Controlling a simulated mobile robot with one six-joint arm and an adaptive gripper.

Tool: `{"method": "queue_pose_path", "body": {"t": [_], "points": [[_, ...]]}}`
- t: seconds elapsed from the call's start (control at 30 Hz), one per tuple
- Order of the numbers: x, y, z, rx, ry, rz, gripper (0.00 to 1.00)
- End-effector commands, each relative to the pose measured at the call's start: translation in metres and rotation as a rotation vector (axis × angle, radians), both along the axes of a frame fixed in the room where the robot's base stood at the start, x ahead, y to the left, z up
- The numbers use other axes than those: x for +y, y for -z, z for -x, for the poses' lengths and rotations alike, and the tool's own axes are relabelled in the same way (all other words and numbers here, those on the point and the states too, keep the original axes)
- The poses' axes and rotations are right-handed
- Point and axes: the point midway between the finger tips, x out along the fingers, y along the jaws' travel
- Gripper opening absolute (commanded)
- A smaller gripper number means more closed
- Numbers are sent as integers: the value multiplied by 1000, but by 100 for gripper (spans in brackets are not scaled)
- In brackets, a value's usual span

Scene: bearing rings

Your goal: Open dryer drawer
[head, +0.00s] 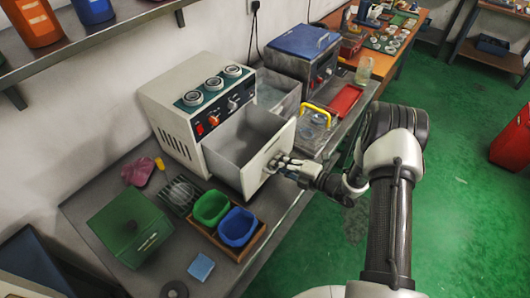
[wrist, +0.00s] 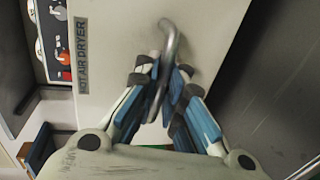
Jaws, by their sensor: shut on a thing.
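The dryer (head: 195,105) is a white box with dials and a red switch, standing on the bench against the wall. Its drawer (head: 245,140) is pulled out toward my arm, and its empty grey inside shows from above. My gripper (head: 282,162) is at the drawer front in the head view. In the wrist view my gripper (wrist: 162,85) has its blue-padded fingers closed around the handle; the lower part of the handle is partly hidden between them.
Left of the drawer on the bench are a green box (head: 130,228), a wooden tray holding a green bin (head: 210,207) and a blue bin (head: 238,227), and a blue sponge (head: 201,267). A yellow-handled basket (head: 318,108) and blue-lidded machine (head: 300,52) stand beyond. Green floor is open at right.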

Motion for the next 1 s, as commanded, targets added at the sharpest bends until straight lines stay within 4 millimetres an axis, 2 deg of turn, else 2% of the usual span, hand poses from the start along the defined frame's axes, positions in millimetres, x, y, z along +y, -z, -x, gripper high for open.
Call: {"method": "queue_pose_path", "body": {"t": [0.1,0.2,0.6,0.63,0.77,1.0], "points": [[-13,-2,9,-1,2,-3,0],[-18,-1,13,-3,1,-3,0],[-20,-1,15,-4,0,-2,0],[-20,-1,15,-5,-1,-1,8],[-20,-1,15,-3,0,-1,17],[-20,-1,15,-2,0,-1,18]]}}
